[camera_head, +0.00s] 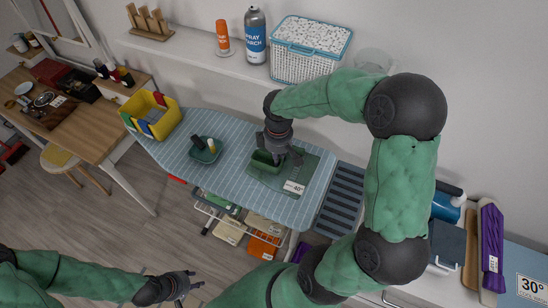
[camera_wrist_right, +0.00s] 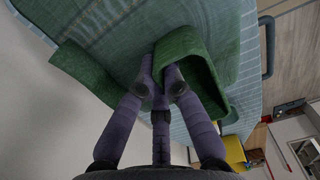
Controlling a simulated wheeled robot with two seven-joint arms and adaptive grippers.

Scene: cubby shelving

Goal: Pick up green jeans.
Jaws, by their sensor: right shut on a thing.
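In the right wrist view the green cloth (camera_wrist_right: 190,45) bends around the fingers (camera_wrist_right: 160,90), with a loose flap to the left. How much of the cloth is clear of the mat I cannot tell. My left gripper (camera_head: 196,279) is low in the head view, empty, its fingers apart.
A green dish (camera_head: 205,152) with small items and a yellow bin (camera_head: 150,115) stand on the board's left part. A wall shelf (camera_head: 205,60) behind holds a spray can (camera_head: 255,35) and a lidded basket (camera_head: 308,50). A dark slatted rack (camera_head: 340,200) adjoins the board's right end.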

